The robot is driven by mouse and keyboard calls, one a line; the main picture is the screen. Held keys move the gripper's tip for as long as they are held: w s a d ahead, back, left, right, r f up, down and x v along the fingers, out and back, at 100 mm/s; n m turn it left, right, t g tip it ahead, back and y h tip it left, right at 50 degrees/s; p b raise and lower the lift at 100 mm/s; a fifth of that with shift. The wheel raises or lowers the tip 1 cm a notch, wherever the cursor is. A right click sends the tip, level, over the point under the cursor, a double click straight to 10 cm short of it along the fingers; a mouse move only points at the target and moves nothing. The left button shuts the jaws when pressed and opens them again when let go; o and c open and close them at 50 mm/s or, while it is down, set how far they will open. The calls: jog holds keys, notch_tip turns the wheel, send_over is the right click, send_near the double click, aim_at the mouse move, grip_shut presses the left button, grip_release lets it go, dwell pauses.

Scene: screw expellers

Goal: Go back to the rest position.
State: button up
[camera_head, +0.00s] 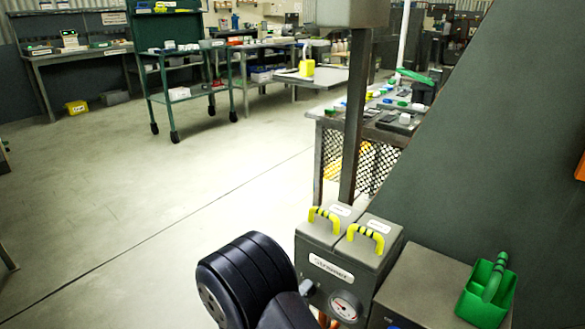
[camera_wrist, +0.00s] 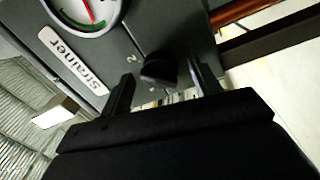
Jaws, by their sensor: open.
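In the wrist view, the two dark fingers of my gripper (camera_wrist: 160,72) stand apart with nothing clamped between them. A black knob (camera_wrist: 158,70) on the grey strainer unit shows between the fingertips; I cannot tell whether they reach around it. The unit's label, "Strainer" (camera_wrist: 72,60), and a round gauge (camera_wrist: 88,12) lie to the upper left. In the head view, the strainer unit (camera_head: 331,268) is at the lower middle, with two yellow-and-black handles on top. My black arm is just left of it, and my gripper is hidden there.
A green holder (camera_head: 487,300) with a green-handled tool sits on a grey box at right. A large sloping dark panel (camera_head: 500,170) rises behind it. A grey post (camera_head: 353,120) stands behind the strainer unit. The floor (camera_head: 150,210) at left is clear, with a green trolley (camera_head: 180,95) further back.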

jog(key=shift+s+a, duration=0.1)
dwell(0.3)
jog(key=r+p+v, duration=0.1)
jog(key=p+v, duration=0.2)
jog(key=v, duration=0.8)
jog(key=w+d+n+y+p, duration=0.1)
jog(key=w+d+n+p, duration=0.5)
jog(key=n+p, duration=1.2)
jog(key=shift+w+d+n+y+p, duration=0.25)
jog(key=shift+w+n+y+p, duration=0.2)
jog(key=shift+w, duration=0.55)
